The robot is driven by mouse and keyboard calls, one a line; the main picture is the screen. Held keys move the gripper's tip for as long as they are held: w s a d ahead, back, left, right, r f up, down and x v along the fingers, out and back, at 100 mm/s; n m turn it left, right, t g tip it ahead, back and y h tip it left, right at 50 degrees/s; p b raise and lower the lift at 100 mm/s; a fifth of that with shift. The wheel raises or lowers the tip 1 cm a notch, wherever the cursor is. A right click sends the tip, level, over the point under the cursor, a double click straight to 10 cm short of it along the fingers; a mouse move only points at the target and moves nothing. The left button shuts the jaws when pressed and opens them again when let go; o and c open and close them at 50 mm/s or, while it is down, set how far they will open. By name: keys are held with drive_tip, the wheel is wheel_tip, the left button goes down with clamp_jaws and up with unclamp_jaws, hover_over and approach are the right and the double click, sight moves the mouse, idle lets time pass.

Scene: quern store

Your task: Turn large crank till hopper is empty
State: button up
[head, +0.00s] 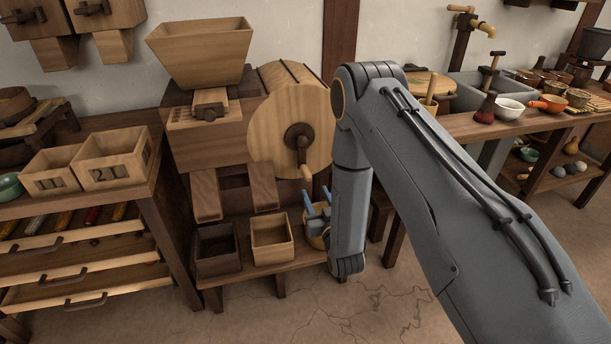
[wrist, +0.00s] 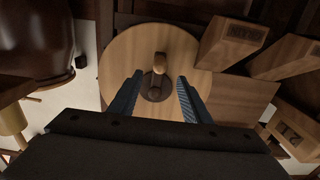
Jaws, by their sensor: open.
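The wooden machine has a large round drum (head: 275,125) with a dark crank (head: 298,142) at its centre and a pale wooden knob (head: 306,172) pointing down and right. A wide wooden hopper (head: 200,55) sits on top; its bottom is hidden, so I cannot tell what it holds. My gripper (head: 311,212) is open, below the knob in the head view. In the wrist view, the blue fingers (wrist: 160,78) frame the crank (wrist: 155,88) and its knob (wrist: 159,64) from either side. The fingers appear apart from the knob, and nothing is held.
A dark box (head: 217,262) and a light box (head: 272,254) stand under the chutes (head: 206,195). A drawer bench (head: 150,190) stands left; a cluttered counter (head: 470,127) with a sink is right.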

sight(309, 180)
drive_tip(key=shift+b+x, duration=2.65)
drive_tip(key=shift+x, duration=2.6)
drive_tip(key=shift+w, duration=0.15)
drive_tip(key=c, duration=1.1)
drive_tip(key=shift+o, duration=0.2)
